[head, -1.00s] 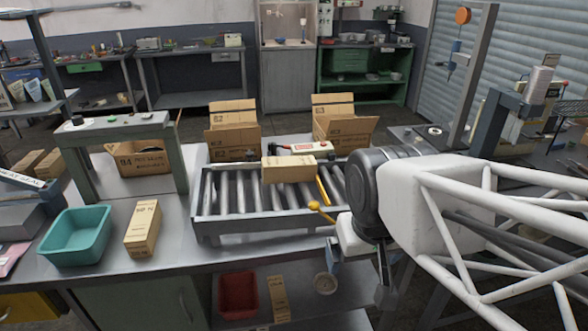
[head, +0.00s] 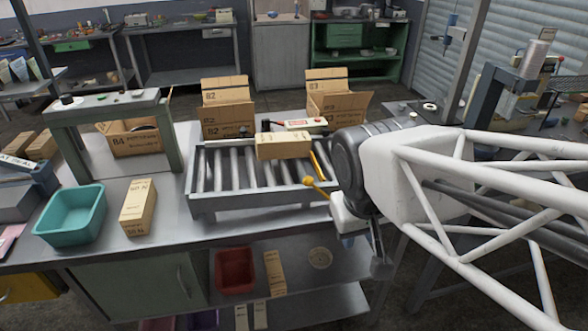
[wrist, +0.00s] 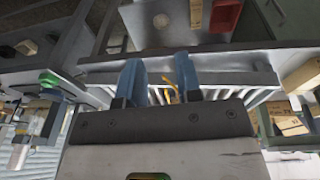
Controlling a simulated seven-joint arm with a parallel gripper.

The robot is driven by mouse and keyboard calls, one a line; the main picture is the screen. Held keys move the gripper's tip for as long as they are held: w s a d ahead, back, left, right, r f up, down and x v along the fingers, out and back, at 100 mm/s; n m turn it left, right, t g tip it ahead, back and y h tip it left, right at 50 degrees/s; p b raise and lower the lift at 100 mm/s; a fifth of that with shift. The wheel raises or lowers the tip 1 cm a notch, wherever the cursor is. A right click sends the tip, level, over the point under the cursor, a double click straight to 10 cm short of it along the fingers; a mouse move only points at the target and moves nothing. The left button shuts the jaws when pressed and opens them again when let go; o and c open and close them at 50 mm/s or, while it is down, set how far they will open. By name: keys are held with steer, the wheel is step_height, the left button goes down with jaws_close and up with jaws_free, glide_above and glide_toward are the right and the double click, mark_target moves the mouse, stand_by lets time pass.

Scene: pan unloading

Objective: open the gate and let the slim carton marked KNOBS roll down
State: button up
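A slim tan carton (head: 284,145) lies across the rollers of a grey roller conveyor (head: 262,198); its print is too small to read as KNOBS. A yellow bar (head: 320,165), seemingly the gate, stands just right of the carton. A lever with a yellow knob (head: 309,181) sticks out at the conveyor's front right. My gripper (head: 363,256) is right of the knob, past the table's front edge. In the wrist view my gripper (wrist: 160,82) has its two blue fingers apart and empty; the yellow lever (wrist: 180,72) shows between them, apparently beyond the tips.
Open boxes (head: 227,108) stand behind the conveyor. A red bin (head: 235,271) and several cartons are on the lower shelf. A grey frame (head: 176,140) stands left of the conveyor.

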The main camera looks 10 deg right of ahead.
steer(key=d+f+h, duration=0.1)
steer(key=f+n+g+h, duration=0.1)
steer(key=f, duration=0.1)
steer(key=shift+d, duration=0.35)
jaws_close()
steer(key=w+d+f+n+t+h, duration=0.1)
steer(key=w+d+f+n+h, duration=0.45)
steer(key=h, duration=0.55)
steer(key=w+a+f+n+t+y, duration=0.2)
steer(key=w+a+f+n+t, duration=0.3)
steer(key=a+t, duration=0.3)
steer(key=w+a+f+n+t+y, duration=0.1)
steer(key=w+a+f+n+t, duration=0.3)
steer(key=a+f+n+t, duration=0.2)
steer(key=a+n+t, duration=0.2)
steer(key=t, duration=0.1)
steer(key=shift+w+a+t+y, duration=0.25)
steer(key=shift+w+t+y, duration=0.1)
steer(key=shift+t+y, duration=0.05)
steer(key=shift+f, duration=0.1)
